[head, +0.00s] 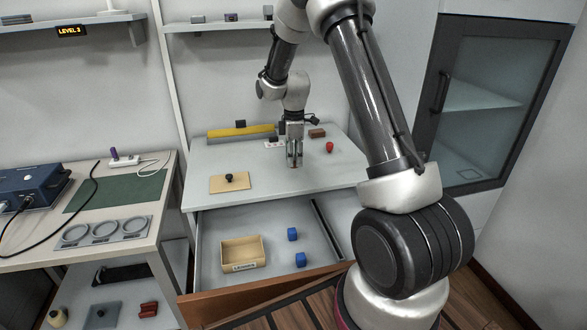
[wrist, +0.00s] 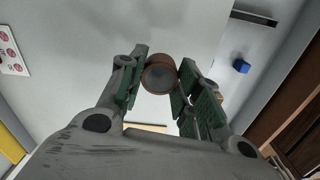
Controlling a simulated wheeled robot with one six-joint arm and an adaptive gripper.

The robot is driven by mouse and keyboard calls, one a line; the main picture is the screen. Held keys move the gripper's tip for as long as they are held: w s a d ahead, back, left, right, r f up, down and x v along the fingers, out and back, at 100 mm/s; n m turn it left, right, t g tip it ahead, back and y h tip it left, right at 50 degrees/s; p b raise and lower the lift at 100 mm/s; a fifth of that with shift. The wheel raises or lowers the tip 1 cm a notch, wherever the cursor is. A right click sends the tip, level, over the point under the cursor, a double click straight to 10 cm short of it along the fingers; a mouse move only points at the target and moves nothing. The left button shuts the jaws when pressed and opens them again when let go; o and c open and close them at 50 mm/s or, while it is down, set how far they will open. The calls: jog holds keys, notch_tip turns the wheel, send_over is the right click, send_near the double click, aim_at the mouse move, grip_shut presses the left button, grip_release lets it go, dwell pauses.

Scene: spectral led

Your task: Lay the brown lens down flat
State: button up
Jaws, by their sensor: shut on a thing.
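The brown lens (wrist: 159,74) is a brown ring around a grey glass disc. In the wrist view it sits between my gripper's fingertips (wrist: 160,82), with its round face turned toward the camera. My gripper (head: 294,160) is shut on it, pointing down at the white cabinet top (head: 330,173). In the head view the fingers mostly hide the lens, and I cannot tell whether it touches the surface.
A wooden board with a black knob (head: 229,183) lies left of my gripper. A red object (head: 329,147), a brown block (head: 317,133) and a yellow bar (head: 225,132) stand behind. Below, an open drawer holds a wooden tray (head: 226,254) and blue cubes (head: 292,234).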

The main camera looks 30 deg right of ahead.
jog(key=shift+f, duration=2.1)
jog(key=shift+f, duration=0.1)
jog(key=o, duration=0.9)
jog(key=shift+c, duration=0.2)
